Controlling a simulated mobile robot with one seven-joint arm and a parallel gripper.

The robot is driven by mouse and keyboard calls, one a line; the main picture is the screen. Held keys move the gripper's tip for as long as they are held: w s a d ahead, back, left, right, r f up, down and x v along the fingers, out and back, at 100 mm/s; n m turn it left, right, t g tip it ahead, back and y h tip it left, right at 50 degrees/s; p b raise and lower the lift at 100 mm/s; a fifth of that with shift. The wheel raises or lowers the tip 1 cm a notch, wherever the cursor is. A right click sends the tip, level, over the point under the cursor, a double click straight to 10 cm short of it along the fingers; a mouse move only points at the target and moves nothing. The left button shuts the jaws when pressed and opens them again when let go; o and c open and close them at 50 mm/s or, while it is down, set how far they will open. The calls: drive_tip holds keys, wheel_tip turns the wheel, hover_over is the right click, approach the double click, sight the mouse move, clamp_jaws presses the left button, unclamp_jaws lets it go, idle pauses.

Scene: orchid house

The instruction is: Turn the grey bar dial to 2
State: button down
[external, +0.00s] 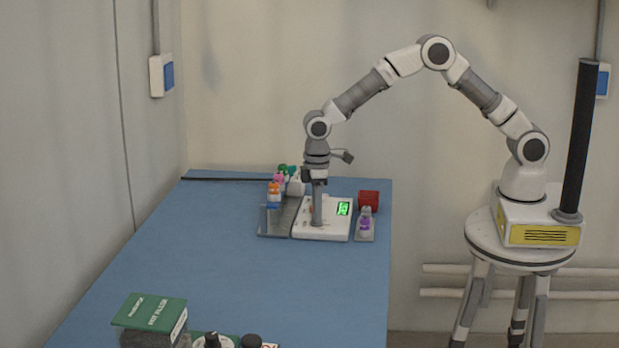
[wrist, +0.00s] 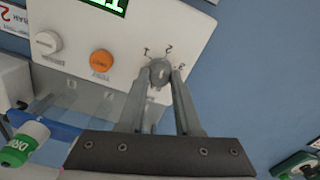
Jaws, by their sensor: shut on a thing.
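The grey bar dial (wrist: 160,70) is on a white control panel (wrist: 208,22), with small printed marks around it; a 2 can be made out above it. My gripper (wrist: 160,82) is shut on the dial, one finger on each side. Which mark the bar points at cannot be told. In the external view my gripper (external: 317,221) reaches straight down onto the white panel box (external: 335,232), and its fingers hide the dial.
The panel also has a white knob (wrist: 47,42), an orange knob (wrist: 102,62) and a lit green display (external: 344,208). Capped bottles (external: 274,195) stand left, a purple-labelled bottle (external: 365,222) and red block (external: 368,200) right.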

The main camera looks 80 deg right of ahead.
drive_tip(key=shift+m, duration=0.8)
drive_tip(key=c, duration=0.6)
unclamp_jaws()
wheel_tip(320, 180, up, 18)
drive_tip(key=p, duration=0.2)
drive_tip(key=shift+f, duration=0.25)
drive_tip(key=shift+r, duration=0.1)
